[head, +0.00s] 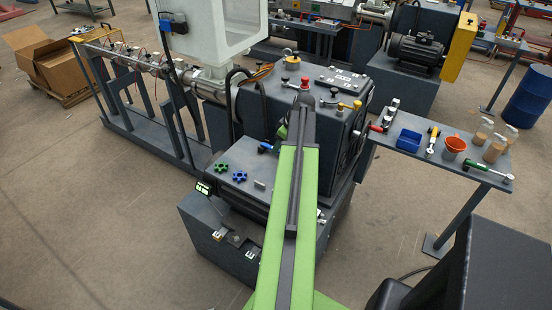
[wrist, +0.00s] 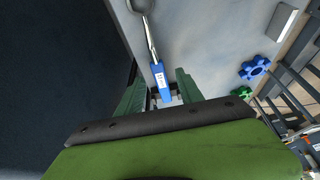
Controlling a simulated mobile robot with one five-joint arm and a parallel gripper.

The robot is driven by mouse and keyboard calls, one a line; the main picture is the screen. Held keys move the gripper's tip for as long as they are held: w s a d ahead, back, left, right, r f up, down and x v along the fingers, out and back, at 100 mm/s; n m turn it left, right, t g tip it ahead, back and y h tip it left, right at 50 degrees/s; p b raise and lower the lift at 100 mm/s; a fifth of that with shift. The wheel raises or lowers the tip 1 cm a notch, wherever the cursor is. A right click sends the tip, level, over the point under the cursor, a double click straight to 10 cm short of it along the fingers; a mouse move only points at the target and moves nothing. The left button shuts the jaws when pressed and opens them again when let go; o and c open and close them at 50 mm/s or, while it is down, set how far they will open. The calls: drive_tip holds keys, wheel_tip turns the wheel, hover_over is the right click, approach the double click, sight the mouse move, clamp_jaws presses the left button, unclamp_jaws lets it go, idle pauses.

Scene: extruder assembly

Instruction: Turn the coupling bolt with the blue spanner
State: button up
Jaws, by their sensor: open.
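The blue spanner (wrist: 160,77) lies on a grey surface in the wrist view, with its blue labelled handle towards me and its silver shaft running up to the top edge. My gripper (wrist: 159,88) is open, with a green finger on each side of the handle's near end. I see no grip on it. In the head view a small blue piece (head: 265,147) shows beside my arm, perhaps the same handle. My gripper is mostly hidden behind my arm there. I cannot make out the coupling bolt in either view.
A blue star knob (head: 240,176) and a green one (head: 221,168) lie on the machine's lower deck near a pale block (head: 259,184). At right a side table holds a blue tray (head: 409,141), an orange cup (head: 455,144), bottles and tools.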

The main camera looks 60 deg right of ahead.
drive_tip(key=shift+b+x, duration=0.3)
drive_tip(key=shift+x, duration=0.75)
drive_tip(key=shift+s+r, duration=0.1)
drive_tip(key=shift+r, duration=0.05)
drive_tip(key=shift+c, duration=0.3)
clamp_jaws()
